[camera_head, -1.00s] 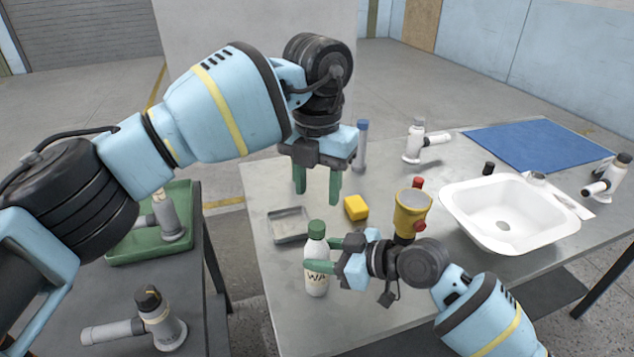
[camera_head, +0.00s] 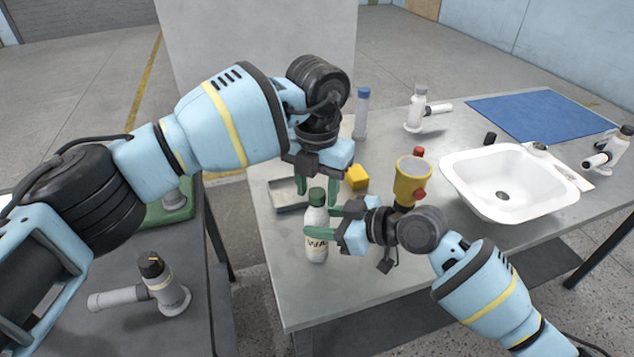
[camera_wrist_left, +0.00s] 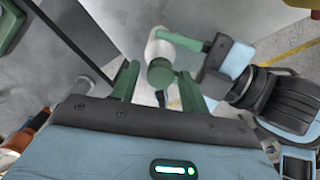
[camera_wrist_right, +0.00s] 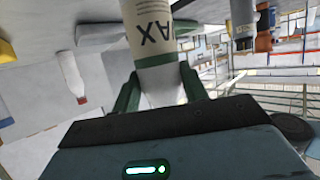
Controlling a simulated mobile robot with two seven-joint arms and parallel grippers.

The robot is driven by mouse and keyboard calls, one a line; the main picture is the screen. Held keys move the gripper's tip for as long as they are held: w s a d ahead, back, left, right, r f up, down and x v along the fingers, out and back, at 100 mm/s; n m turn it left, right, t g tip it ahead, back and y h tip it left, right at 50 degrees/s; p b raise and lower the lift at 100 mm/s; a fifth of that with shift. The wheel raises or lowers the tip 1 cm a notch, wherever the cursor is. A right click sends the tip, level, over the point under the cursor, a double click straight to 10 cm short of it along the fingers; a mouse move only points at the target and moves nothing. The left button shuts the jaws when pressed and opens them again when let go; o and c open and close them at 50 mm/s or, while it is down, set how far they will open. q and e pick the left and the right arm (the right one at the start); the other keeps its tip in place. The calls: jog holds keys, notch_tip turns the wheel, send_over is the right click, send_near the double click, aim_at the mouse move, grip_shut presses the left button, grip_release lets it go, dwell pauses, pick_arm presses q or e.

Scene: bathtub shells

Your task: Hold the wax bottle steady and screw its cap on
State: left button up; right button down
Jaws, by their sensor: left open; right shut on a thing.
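The white wax bottle (camera_head: 317,246) stands upright at the table's near left, its green cap (camera_head: 317,196) on top. Whether the cap is tight I cannot tell. My right gripper (camera_head: 319,222) is shut on the bottle's body from the right; the right wrist view shows the bottle (camera_wrist_right: 158,45) between its fingers. My left gripper (camera_head: 317,192) is open and points down at the cap. In the left wrist view the cap (camera_wrist_left: 160,73) lies between its fingertips, with a gap on each side. The bottle partly hides one left finger in the head view.
A yellow cup-like thing (camera_head: 413,182) stands behind my right wrist. A white basin (camera_head: 460,172) and a blue mat (camera_head: 545,128) are to the right. The table's front is clear.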

pick_arm(q)
grip_shut()
jog(key=shift+m, duration=0.9)
jog(key=shift+o, duration=0.7)
grip_release()
jog(key=shift+r, duration=0.1)
notch_tip(320, 180, up, 12)
pick_arm(e)
jog(key=c, duration=0.7)
grip_release()
jog(key=shift+d, duration=0.1)
